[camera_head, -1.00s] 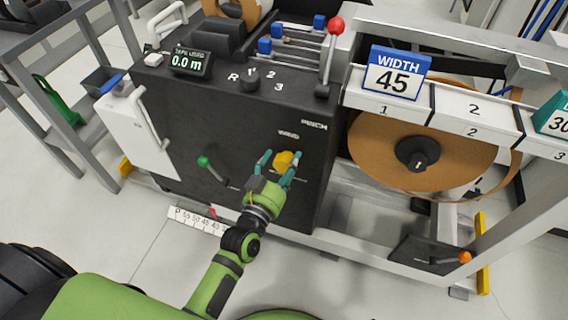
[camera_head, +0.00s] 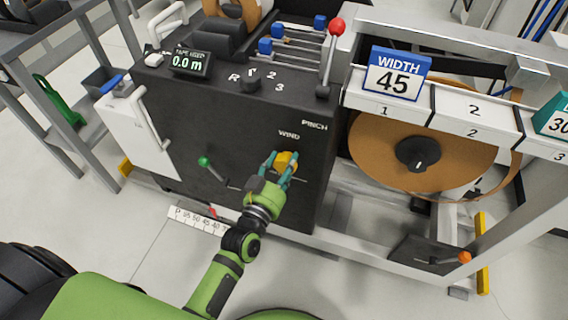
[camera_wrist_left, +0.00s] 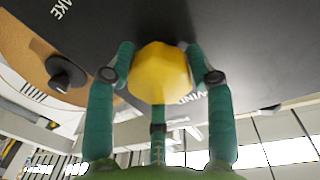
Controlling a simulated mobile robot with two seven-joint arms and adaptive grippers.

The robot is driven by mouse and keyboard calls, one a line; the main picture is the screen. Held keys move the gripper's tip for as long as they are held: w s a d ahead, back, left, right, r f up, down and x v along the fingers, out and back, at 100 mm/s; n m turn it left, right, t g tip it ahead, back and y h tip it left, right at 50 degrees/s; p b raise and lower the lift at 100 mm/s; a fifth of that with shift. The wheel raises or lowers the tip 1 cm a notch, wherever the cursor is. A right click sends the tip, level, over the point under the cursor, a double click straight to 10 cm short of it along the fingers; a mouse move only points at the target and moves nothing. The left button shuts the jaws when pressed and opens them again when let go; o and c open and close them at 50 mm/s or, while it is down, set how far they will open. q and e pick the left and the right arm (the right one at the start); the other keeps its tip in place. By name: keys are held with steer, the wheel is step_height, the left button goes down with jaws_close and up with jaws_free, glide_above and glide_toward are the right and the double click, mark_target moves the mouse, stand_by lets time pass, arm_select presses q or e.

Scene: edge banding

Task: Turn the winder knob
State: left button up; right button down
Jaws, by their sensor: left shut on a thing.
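The yellow winder knob (camera_head: 286,160) sits on the dark front panel, just below the "WIND" label. My left gripper (camera_head: 283,164) has its teal fingers closed around the sides of the knob. In the left wrist view the faceted yellow knob (camera_wrist_left: 160,72) lies between the fingertips of the left gripper (camera_wrist_left: 163,72), and part of its rim is hidden by them. My right gripper does not show in either view.
A green-tipped lever (camera_head: 204,161) stands left of the knob on the same panel. A brown tape roll (camera_head: 370,150) is on the right, under the "WIDTH 45" sign (camera_head: 397,73). A red-balled lever (camera_head: 337,27) rises above. The display (camera_head: 190,61) reads 0.0 m.

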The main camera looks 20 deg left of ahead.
arm_select(q)
steer(key=shift+w+r+n, duration=0.15)
steer(key=shift+r+n, duration=0.15)
steer(key=shift+r, duration=0.2)
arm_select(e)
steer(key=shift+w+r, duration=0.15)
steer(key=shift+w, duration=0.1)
arm_select(q)
steer(key=shift+r+n+p, duration=0.1)
steer(key=shift+n+p, duration=0.45)
steer(key=shift+n, duration=0.25)
steer(key=n+p, duration=0.1)
steer(key=n, duration=0.1)
steer(key=shift+n, duration=0.4)
steer(key=shift+a+n+t, duration=0.1)
steer(key=shift+n+t, duration=0.2)
steer(key=shift+n, duration=0.5)
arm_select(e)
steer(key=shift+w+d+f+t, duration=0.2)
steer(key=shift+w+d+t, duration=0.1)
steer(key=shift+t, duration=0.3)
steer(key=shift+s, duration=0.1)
arm_select(q)
steer(key=o, duration=1.2)
steer(key=shift+c, duration=0.2)
steer(key=shift+f, duration=0.3)
